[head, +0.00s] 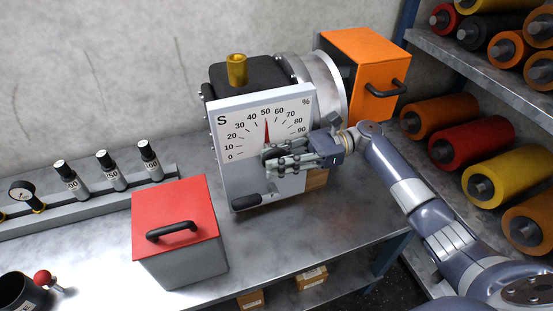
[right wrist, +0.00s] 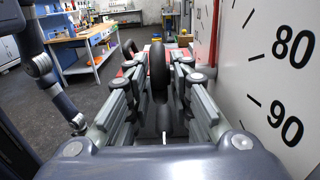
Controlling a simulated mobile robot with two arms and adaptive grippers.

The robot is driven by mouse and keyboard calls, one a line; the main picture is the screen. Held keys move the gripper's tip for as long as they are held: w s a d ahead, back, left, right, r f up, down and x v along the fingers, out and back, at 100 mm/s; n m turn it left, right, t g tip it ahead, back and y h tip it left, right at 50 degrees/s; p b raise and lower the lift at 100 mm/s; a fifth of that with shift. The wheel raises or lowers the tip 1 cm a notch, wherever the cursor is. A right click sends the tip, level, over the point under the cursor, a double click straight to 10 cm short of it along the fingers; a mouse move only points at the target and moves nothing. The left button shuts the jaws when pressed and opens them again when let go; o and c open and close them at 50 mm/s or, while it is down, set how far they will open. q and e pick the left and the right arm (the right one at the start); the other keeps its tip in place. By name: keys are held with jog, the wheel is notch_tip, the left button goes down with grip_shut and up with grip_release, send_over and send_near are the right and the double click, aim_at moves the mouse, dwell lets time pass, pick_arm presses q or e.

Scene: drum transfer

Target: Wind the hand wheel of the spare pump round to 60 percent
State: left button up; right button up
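The spare pump's white dial plate (head: 228,122) stands upright on the bench, marked S and % with numbers from 0 to 90. Its red needle (head: 267,131) points at about 50. A black grip (head: 247,201) shows at the plate's lower left. My right gripper (head: 268,159) is in front of the lower dial, its fingers pointing left. In the right wrist view, a dark rounded part (right wrist: 158,68) shows between the spread fingers, with gaps beside it; contact is not clear. The gripper hides much of the middle of the plate, and no full wheel rim shows. My left gripper is not in view.
A red-lidded box (head: 175,211) with a black handle stands left of the pump. An orange box (head: 365,66) is behind at the right. Rollers fill the right shelf (head: 455,72). Bench right of the red box is bare.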

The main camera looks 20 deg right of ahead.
grip_shut()
jog(key=shift+a+f+y+b, duration=0.1)
jog(key=shift+f+y+b, duration=0.15)
jog(key=shift+y+b, duration=1.2)
jog(key=shift+y, duration=0.25)
jog(key=shift+r+y, duration=0.2)
jog(key=shift+y, duration=0.1)
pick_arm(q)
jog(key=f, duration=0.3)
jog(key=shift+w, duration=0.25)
pick_arm(e)
jog(key=o, duration=0.7)
grip_release()
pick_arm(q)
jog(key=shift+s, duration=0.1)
